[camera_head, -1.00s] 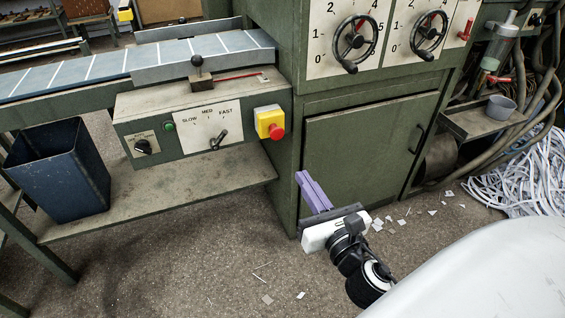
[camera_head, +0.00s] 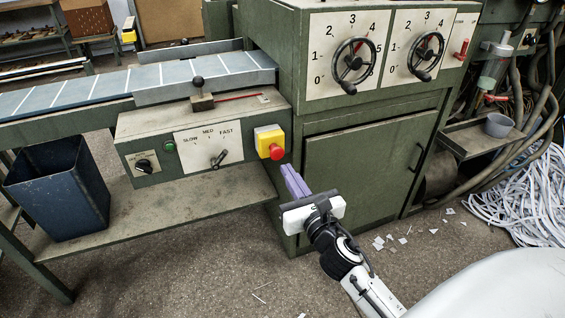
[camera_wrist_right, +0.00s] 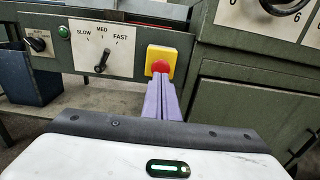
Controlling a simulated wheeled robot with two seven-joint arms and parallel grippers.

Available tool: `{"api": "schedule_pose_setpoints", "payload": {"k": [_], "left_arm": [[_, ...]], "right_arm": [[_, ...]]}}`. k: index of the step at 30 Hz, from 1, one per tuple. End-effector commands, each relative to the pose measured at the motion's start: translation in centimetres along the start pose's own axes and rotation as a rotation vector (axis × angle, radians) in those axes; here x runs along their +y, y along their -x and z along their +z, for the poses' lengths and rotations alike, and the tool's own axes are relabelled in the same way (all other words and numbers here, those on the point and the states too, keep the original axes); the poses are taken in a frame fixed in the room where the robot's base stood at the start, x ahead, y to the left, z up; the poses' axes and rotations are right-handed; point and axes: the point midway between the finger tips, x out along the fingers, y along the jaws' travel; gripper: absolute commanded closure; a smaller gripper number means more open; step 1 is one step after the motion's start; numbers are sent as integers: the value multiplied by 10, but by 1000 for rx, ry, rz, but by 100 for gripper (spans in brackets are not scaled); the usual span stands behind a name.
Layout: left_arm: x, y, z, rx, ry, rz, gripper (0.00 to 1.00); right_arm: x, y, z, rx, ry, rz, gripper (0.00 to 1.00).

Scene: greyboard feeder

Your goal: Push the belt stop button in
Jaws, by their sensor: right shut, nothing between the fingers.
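The belt stop button is a red mushroom button (camera_head: 276,152) on a yellow box (camera_head: 268,136) at the right end of the green control panel. In the right wrist view the red button (camera_wrist_right: 160,66) shows just above my fingertips, its lower part hidden behind them. My right gripper (camera_head: 287,170) has purple fingers, shut and empty, pointing up toward the button from just below and right of it. The fingers (camera_wrist_right: 162,86) also show in the right wrist view. I cannot tell whether the tips touch the button. My left gripper is not in view.
The panel holds a speed lever (camera_head: 219,158), a green button (camera_head: 169,146) and a black knob (camera_head: 143,166). A shelf (camera_head: 190,207) runs below, with a blue bin (camera_head: 60,190) at left. A cabinet door (camera_head: 360,170) stands right of the gripper.

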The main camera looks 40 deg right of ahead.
Motion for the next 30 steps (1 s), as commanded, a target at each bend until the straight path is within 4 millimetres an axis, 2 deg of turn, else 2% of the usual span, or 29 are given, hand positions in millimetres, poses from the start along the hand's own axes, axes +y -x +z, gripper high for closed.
{"api": "schedule_pose_setpoints", "payload": {"k": [3, 9, 15, 23, 30], "left_arm": [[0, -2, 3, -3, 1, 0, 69], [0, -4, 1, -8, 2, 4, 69], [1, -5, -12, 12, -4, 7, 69], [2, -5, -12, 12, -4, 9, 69], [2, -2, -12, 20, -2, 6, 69]], "right_arm": [[0, -23, 0, -2, 0, 1, 100], [0, -43, -1, 0, 1, 1, 100], [0, -47, 0, 1, -1, 1, 100], [0, -48, 0, 0, 0, 1, 100], [0, -70, 1, -1, 2, 0, 100]]}}
